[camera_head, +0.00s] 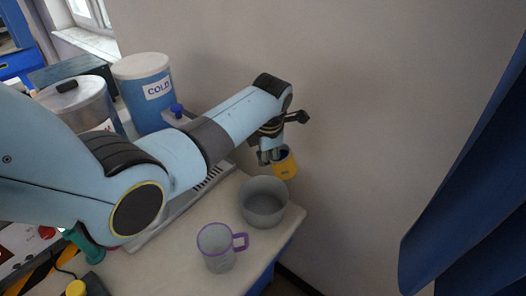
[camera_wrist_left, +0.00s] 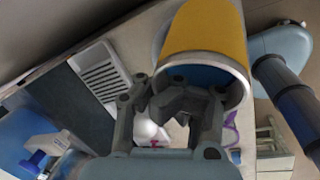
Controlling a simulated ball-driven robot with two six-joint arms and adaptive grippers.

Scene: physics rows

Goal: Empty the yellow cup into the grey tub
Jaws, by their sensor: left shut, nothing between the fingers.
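The yellow cup (camera_head: 285,163) is beside the fingers of my left gripper (camera_head: 268,157), at the back edge of the grey tub (camera_head: 263,208) and above it in the head view. In the left wrist view the yellow cup (camera_wrist_left: 204,35) looks tipped, its blue inside facing the fingers of my left gripper (camera_wrist_left: 165,100). Those fingers are shut with nothing between them, close to the cup's rim. I cannot tell what supports the cup. The tub stands upright on the table; no contents can be made out in it. My right gripper is not in view.
A grey mug with purple rim and handle (camera_head: 217,248) stands in front of the tub. A blue "COLD" container (camera_head: 147,93) and a metal pot (camera_head: 82,107) stand at the back left. The table edge lies right of the tub; a blue curtain (camera_head: 470,190) hangs farther right.

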